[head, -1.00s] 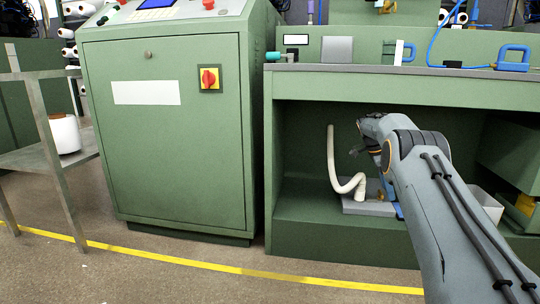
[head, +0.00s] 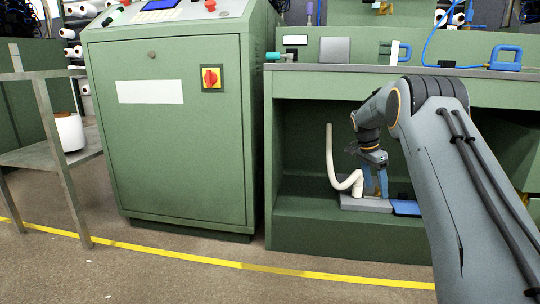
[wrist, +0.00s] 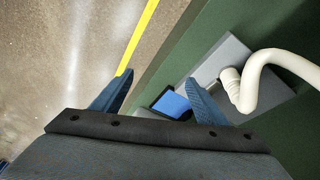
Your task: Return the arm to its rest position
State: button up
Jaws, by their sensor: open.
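My gripper (head: 376,180) is at the end of my bent arm, in front of the open bay under the green machine's table. Its blue fingers point down. In the wrist view my gripper (wrist: 155,95) is open, with nothing between the fingers. A white bent hose (head: 345,165) rises from a grey box (head: 362,204) on the bay floor, just left of the fingers. The hose (wrist: 255,75) also shows right of the fingers in the wrist view. A blue flat piece (head: 406,208) lies beside the box, partly hidden by my arm.
A green cabinet (head: 168,160) with a red switch (head: 211,77) stands left of the bay. A grey rack (head: 35,155) with a white cone (head: 69,132) is at far left. The grey worktop (head: 400,69) lies above the bay. A yellow line (head: 230,263) crosses the clear floor.

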jog(key=s+a+n+t+y, duration=0.1)
jog(key=s+a+n, duration=0.45)
jog(key=s, duration=0.85)
jog(key=s+a+f+n+t+y, duration=0.1)
jog(key=s+a+n, duration=0.5)
jog(key=s, duration=0.7)
jog(key=s+a+n+t+y, duration=0.1)
jog(key=s+a+n, duration=0.45)
jog(key=s, duration=0.85)
jog(key=s+a+r+n+g+y+p, duration=0.25)
jog(key=s+a+r+n+p, duration=0.25)
jog(key=s+a+r+p, duration=1.25)
jog(key=s+d+r+m+h+p, duration=0.1)
jog(key=d+r+m+p, duration=0.2)
jog(key=d+r+p, duration=0.4)
jog(key=s+d+r+m+h+p, duration=0.1)
jog(key=d+r+m+p, duration=0.2)
jog(key=r+p, duration=2.3)
jog(key=d, duration=0.5)
jog(key=shift+d+m+p, duration=0.2)
jog(key=shift+m+p, duration=0.1)
jog(key=shift+p, duration=0.05)
jog(key=shift+s+d+g, duration=0.1)
jog(key=shift+g, duration=0.15)
